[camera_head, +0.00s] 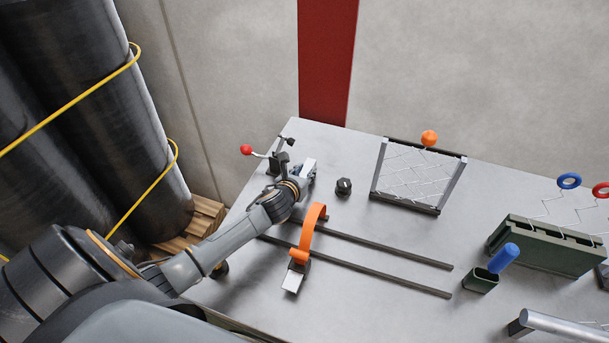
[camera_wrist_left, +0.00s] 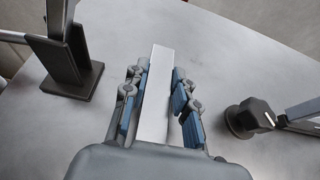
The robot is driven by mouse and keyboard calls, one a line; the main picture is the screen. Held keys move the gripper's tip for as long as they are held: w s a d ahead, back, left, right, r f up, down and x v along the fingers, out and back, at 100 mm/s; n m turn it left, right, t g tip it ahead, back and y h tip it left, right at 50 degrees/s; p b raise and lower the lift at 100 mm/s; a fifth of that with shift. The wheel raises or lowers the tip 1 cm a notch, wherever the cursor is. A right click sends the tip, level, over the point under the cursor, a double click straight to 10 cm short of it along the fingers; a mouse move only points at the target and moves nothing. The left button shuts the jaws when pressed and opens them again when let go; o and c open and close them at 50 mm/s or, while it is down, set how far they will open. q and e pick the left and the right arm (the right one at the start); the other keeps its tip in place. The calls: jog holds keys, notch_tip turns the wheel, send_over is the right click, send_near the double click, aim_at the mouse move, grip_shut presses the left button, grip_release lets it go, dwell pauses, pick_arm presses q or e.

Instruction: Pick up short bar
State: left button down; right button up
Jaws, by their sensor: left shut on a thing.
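The short bar is a flat, pale silver bar (camera_head: 309,165) at the far left part of the table. In the left wrist view the bar (camera_wrist_left: 157,95) runs lengthwise between the blue-padded fingers. My left gripper (camera_head: 302,174) is shut on it; in the left wrist view the gripper (camera_wrist_left: 160,103) has a finger pair on each side of the bar. The bar's near end is hidden by the gripper's body. I cannot tell whether the bar touches the table. My right gripper is not in view.
A clamp with a red knob (camera_head: 246,150) stands just left of my gripper, and a black knob (camera_head: 343,187) to its right. An orange-handled tool (camera_head: 313,230) and two dark rails (camera_head: 385,277) lie nearer. A mesh frame (camera_head: 375,170) and green holder (camera_head: 540,252) stand farther right.

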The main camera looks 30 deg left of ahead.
aim_at(305, 172)
pick_arm(q)
jog(key=shift+r, duration=0.15)
jog(key=shift+w+r, duration=0.1)
jog(key=shift+r, duration=0.3)
notch_tip(305, 172, up, 3)
jog(key=shift+f, duration=0.15)
jog(key=s+r, duration=0.1)
jog(key=s+d+r, duration=0.1)
jog(key=r, duration=0.1)
jog(key=s+r, duration=0.2)
jog(key=shift+s+d, duration=0.1)
jog(key=shift+d, duration=0.3)
jog(key=w+d+b+v, duration=0.1)
jog(key=d+v, duration=0.1)
jog(key=v, duration=0.8)
jog(key=s+d+r+m+h, duration=0.1)
jog(key=d+r, duration=0.2)
jog(key=d, duration=0.3)
jog(key=s+d+r+m+h, duration=0.1)
jog(key=s+d+r+h, duration=0.1)
jog(key=d, duration=0.5)
jog(key=shift+r+m+t, duration=0.3)
jog(key=shift+r, duration=0.1)
